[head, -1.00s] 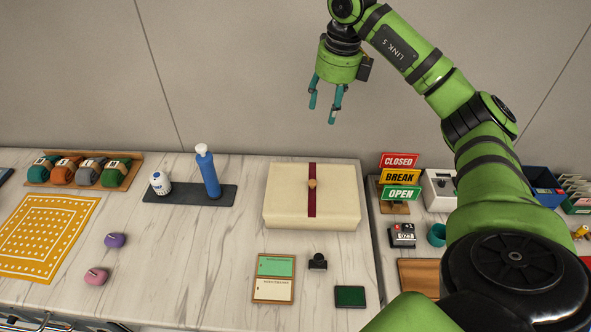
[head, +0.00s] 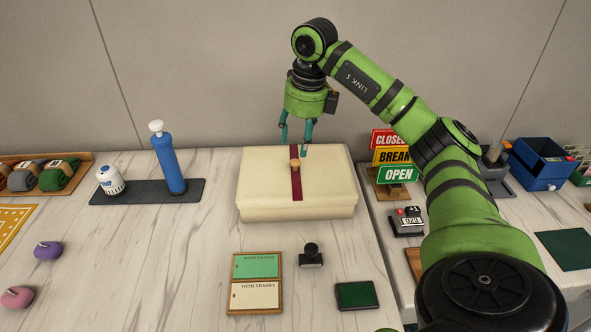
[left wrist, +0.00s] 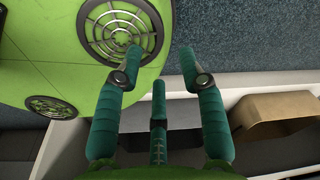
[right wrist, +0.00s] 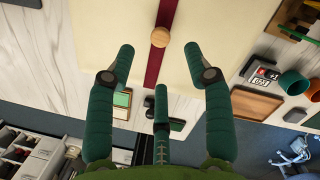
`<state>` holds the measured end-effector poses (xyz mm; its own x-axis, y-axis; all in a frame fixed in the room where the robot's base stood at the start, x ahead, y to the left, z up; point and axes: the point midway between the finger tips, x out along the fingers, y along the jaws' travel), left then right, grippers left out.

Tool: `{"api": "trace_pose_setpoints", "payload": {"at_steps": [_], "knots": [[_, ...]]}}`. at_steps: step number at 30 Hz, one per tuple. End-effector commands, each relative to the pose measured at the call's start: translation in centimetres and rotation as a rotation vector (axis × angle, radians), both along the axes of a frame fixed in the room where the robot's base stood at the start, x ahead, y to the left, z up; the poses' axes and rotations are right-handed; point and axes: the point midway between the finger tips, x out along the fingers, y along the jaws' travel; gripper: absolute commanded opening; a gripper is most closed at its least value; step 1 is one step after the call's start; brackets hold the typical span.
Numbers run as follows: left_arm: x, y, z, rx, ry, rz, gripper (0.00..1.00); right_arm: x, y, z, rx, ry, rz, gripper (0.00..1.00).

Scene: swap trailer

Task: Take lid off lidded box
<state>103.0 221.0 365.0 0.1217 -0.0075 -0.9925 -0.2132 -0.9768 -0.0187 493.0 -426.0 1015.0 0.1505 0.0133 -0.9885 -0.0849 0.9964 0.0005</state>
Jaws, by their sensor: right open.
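The lidded box (head: 325,188) is cream with a dark red band (head: 296,187) and a small round wooden knob (head: 295,163) on top of its closed lid. My right gripper (head: 296,148) is above the box, fingers pointing down, close to the knob in the head view. In the right wrist view the knob (right wrist: 160,37) lies ahead of and between the open fingertips (right wrist: 160,62), apart from them. My left gripper (left wrist: 160,65) shows only in the left wrist view, open and empty, near a green part of my own body.
A blue pump bottle (head: 168,163) and a white canister (head: 110,180) stand on a dark mat left of the box. A card holder (head: 256,282), a stamp (head: 311,256) and a green pad (head: 357,295) lie in front. A sign stand (head: 395,170) is close on the right.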

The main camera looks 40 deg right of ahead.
Motion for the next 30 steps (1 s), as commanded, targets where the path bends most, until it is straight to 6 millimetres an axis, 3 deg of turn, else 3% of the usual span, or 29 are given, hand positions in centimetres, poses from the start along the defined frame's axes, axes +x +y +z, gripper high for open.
{"api": "trace_pose_setpoints", "payload": {"at_steps": [15, 23, 24, 27, 28, 30], "knots": [[-2.5, 0.2, 1.1, 0.005, 0.041, 0.001, 0.4, 0.9, 0.0, -6.3, -0.001, 0.004, 0.0, 0.52], [-2.2, 0.2, 1.1, 0.004, 0.036, 0.001, 0.4, 1.0, 0.0, -6.8, -0.001, 0.001, 0.001, 0.52], [-2.1, 0.2, 1.1, 0.004, 0.035, 0.001, 0.4, 1.0, 0.0, -6.8, -0.001, 0.001, 0.001, 0.48], [-1.9, 0.2, 1.1, 0.004, 0.032, 0.001, 0.4, 1.0, 0.0, -6.7, -0.001, 0.001, 0.001, 0.08], [-1.8, 0.2, 1.1, 0.004, 0.031, 0.001, 0.4, 1.0, 0.0, -6.7, -0.001, 0.001, 0.001, 0.0], [-1.8, 0.2, 1.1, 0.003, 0.029, 0.001, 0.4, 1.0, 0.0, -6.7, -0.001, 0.001, 0.001, 0.0]]}}
